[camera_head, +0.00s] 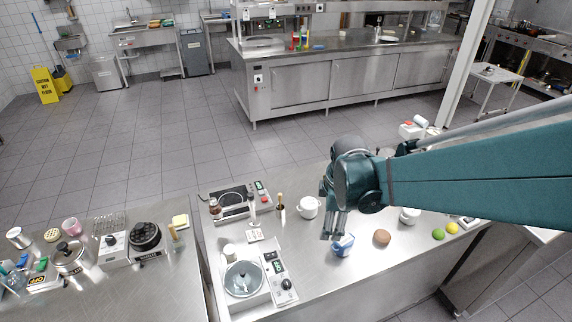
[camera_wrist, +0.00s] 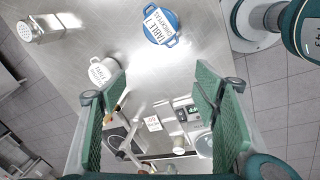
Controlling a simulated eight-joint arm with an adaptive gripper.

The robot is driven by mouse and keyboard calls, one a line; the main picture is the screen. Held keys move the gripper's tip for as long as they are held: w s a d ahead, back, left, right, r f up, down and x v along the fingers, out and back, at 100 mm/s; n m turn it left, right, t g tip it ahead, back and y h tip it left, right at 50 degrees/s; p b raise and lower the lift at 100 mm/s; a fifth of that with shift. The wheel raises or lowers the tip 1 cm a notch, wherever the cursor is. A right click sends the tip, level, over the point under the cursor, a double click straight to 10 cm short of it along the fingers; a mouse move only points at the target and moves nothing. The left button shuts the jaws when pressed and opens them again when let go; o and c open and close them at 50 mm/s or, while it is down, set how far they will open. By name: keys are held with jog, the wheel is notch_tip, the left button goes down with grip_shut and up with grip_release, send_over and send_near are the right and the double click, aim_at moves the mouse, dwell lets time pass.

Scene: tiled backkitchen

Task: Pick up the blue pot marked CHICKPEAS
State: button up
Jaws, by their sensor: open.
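The blue pot (camera_head: 343,248) stands upright on the steel counter in the head view, with a white label. In the wrist view the blue pot (camera_wrist: 172,20) is at the top centre, with two side handles and dark lettering on its white label; I can read part of it as TABLE. My gripper (camera_head: 333,226) is just above and beside the pot in the head view, partly overlapping it. In the wrist view my gripper (camera_wrist: 157,98) has its green pads wide apart, with nothing between them. The pot lies beyond the fingertips in that view.
A brown round item (camera_head: 381,237), a white cup (camera_head: 408,216) and a lime (camera_head: 438,233) are to the right. A scale (camera_head: 244,285) stands front left.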

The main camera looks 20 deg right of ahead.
aim_at(344, 238)
jog(key=d+f+n+g+p, duration=0.1)
jog(key=d+f+n, duration=0.1)
jog(key=d+f+n+p, duration=0.1)
jog(key=d+f+n, duration=0.1)
jog(key=d, duration=0.1)
jog(key=shift+w+d+f+n+g, duration=0.2)
jog(key=shift+d+f+n+g, duration=0.15)
jog(key=shift+f+n+g, duration=0.05)
jog(key=shift+s+d+f+n+y+p, duration=0.2)
jog(key=shift+d+f+n+y+p, duration=0.1)
jog(key=shift+d+f+n, duration=0.35)
jog(key=shift+a+f, duration=0.1)
jog(key=shift+f, duration=1.25)
jog(key=shift+f, duration=0.1)
jog(key=shift+f, duration=2.5)
jog(key=shift+c, duration=0.5)
jog(key=c, duration=1)
